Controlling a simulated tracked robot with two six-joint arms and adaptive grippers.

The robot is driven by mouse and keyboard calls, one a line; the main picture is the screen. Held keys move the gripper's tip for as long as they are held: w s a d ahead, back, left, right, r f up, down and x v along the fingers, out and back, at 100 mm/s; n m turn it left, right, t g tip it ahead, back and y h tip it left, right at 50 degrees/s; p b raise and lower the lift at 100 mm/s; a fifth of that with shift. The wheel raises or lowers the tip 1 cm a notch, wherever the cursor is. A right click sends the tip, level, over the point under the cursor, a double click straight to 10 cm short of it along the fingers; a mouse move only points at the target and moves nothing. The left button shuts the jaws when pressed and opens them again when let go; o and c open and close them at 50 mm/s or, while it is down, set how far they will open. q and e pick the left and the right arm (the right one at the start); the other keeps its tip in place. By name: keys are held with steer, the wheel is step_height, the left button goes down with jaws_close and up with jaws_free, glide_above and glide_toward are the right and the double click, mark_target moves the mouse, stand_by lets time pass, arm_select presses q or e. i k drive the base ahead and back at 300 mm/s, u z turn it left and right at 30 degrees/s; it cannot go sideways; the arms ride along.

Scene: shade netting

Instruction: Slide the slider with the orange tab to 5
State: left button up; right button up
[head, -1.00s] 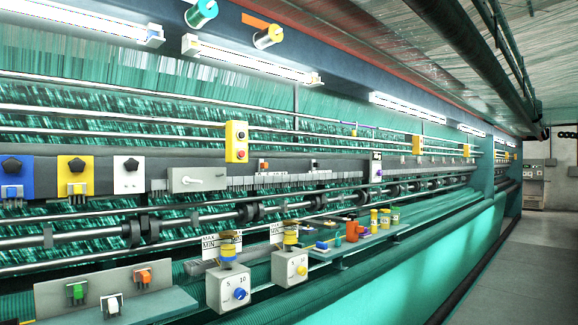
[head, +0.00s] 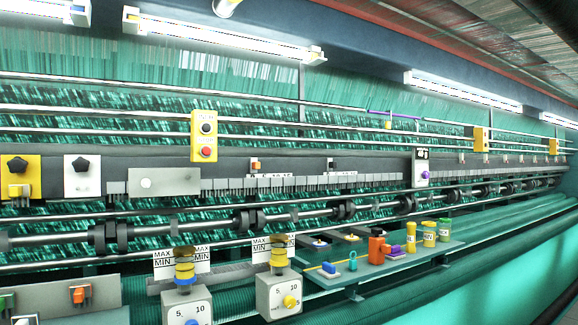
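A small slider with an orange tab (head: 255,164) is on the grey rail of the machine, right of the yellow button box. A white scale strip (head: 270,175) with dark marks runs just under and to the right of the tab. The marks are too small to read, so I cannot tell the slider's value. A similar slider with a dark tab (head: 330,163) is further right, with its own scale strip (head: 342,174). Neither of my grippers shows in the head view.
A yellow box (head: 204,136) with a black and a red button is left of the slider. Below are two dial boxes (head: 281,295) and a shelf (head: 325,282) with small coloured items. Metal rods (head: 290,214) run along the machine in front of the netting.

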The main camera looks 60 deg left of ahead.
mark_target(255, 165)
steer(key=u, duration=0.35)
steer(key=i, duration=1.2)
steer(key=u, duration=1.1)
steer(key=i, duration=0.6)
steer(key=u, duration=0.35)
steer(key=k, duration=0.9)
steer(key=u, duration=0.2)
steer(key=i, duration=0.9)
steer(key=z, duration=0.1)
